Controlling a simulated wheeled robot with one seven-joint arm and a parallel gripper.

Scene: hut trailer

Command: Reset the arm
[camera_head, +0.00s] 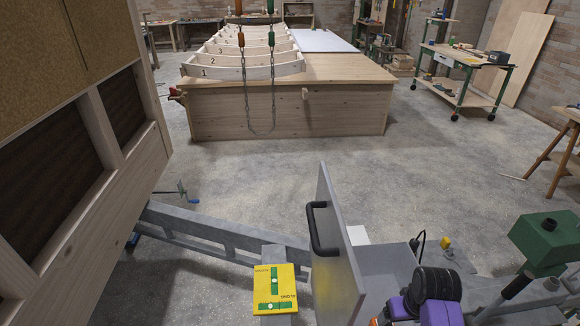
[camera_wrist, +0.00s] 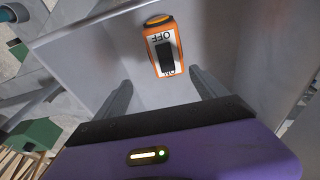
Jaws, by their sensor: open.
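My gripper (camera_wrist: 160,85) shows in the wrist view with its two grey fingers apart and nothing between them in its grasp. Ahead of the fingers is an orange switch (camera_wrist: 150,36) with a black rocker and the words OFF and ON, mounted on a grey panel (camera_wrist: 105,40). Whether the fingers touch the panel cannot be told. In the head view, the purple and black end of my arm is low at the right, beside a grey box; its fingertips are hidden there.
An upright grey door (camera_head: 338,265) with a black handle (camera_head: 318,228) stands at the grey box (camera_head: 388,270). A yellow level (camera_head: 274,290) lies to its left. A green box (camera_head: 545,240) is at the right. Open concrete floor (camera_head: 300,160) lies beyond, before a wooden platform (camera_head: 290,110).

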